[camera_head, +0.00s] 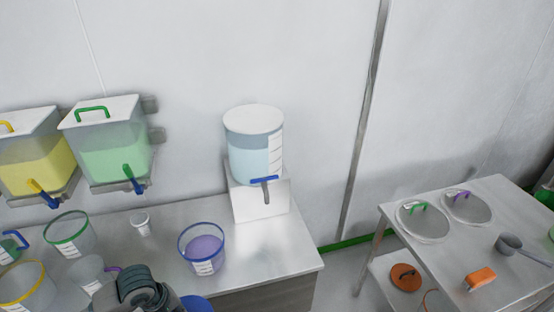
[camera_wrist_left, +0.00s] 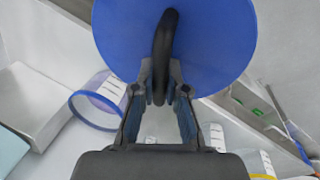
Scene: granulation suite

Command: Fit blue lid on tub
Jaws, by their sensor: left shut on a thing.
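The blue lid (camera_wrist_left: 215,45) fills the top of the left wrist view, and its blue edge shows at the bottom of the head view (camera_head: 196,304). My left gripper (camera_wrist_left: 160,84) is shut on the lid's black arched handle (camera_wrist_left: 165,42). A clear tub with a blue rim and purple contents (camera_head: 203,248) stands open on the bench, up and slightly right of the lid in the head view. In the left wrist view the blue-rimmed tub (camera_wrist_left: 100,100) is left of the gripper, apart from the lid. My right gripper is not in view.
Green-rimmed (camera_head: 70,232) and yellow-rimmed (camera_head: 25,285) tubs and a small white cup (camera_head: 141,222) stand left on the bench (camera_head: 270,245). A blue-tapped dispenser (camera_head: 255,145) stands behind. A side table (camera_head: 445,255) at right holds two clear lids, a scoop and an orange block.

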